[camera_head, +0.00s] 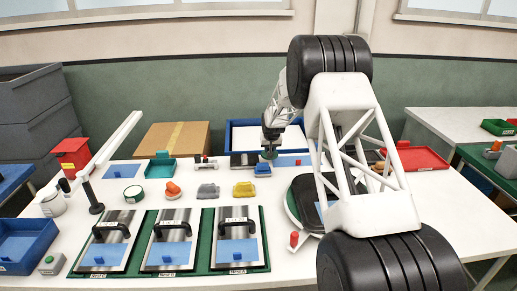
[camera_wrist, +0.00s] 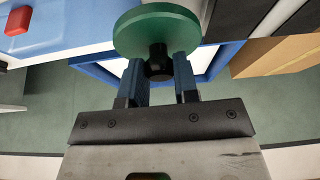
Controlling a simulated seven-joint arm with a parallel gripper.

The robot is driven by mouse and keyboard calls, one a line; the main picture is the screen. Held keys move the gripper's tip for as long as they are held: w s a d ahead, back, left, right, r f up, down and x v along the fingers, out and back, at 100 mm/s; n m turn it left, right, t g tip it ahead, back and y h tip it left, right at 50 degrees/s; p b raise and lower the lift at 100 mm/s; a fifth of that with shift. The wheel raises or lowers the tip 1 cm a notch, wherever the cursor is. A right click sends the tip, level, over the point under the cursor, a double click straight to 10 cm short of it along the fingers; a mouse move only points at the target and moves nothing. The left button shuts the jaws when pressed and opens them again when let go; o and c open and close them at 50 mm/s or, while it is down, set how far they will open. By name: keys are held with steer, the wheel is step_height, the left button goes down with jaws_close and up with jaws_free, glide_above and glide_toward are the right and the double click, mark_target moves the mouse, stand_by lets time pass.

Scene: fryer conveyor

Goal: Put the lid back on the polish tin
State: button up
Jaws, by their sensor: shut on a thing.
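My gripper (camera_wrist: 160,70) is shut on the black knob of a round green lid (camera_wrist: 157,32). The blue fingers stand on either side of the knob. In the head view the gripper (camera_head: 269,146) is over the back middle of the table, in front of the blue-rimmed tray, with the green lid (camera_head: 269,155) below it. A short round tin (camera_head: 133,197), white with a green edge and dark green top, stands on the table to the left, well apart from my gripper. It looks like the polish tin; its inside is too small to make out.
Near the tin are a teal tray (camera_head: 160,170), an orange object (camera_head: 173,190) and a black post (camera_head: 94,199). Plates with black handles sit on a green base (camera_head: 258,214) in front. A cardboard box (camera_head: 174,139) and blue-rimmed tray (camera_head: 229,136) stand behind.

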steer(key=d, duration=0.4)
steer(key=shift+w+f, duration=0.3)
steer(key=shift+f, duration=0.05)
steer(key=a, duration=0.6)
steer(key=s+a+r, duration=0.1)
steer(key=a, duration=0.5)
steer(key=s+a+r, duration=0.1)
steer(key=a, duration=0.5)
steer(key=shift+a+r, duration=0.25)
steer(key=shift+a, duration=0.15)
steer(key=s+a+r, duration=0.1)
steer(key=s+a, duration=0.6)
steer(key=a, duration=0.8)
steer(key=s+a+r, duration=0.1)
steer(key=s+a, duration=0.5)
steer(key=a, duration=0.8)
steer(key=s+a+r, duration=0.2)
steer(key=s+a, duration=0.5)
steer(key=a, duration=0.8)
steer(key=shift+s+a, duration=0.3)
steer(key=shift+f, duration=0.2)
steer(key=shift+f, duration=2.95)
steer(key=shift+f, duration=0.25)
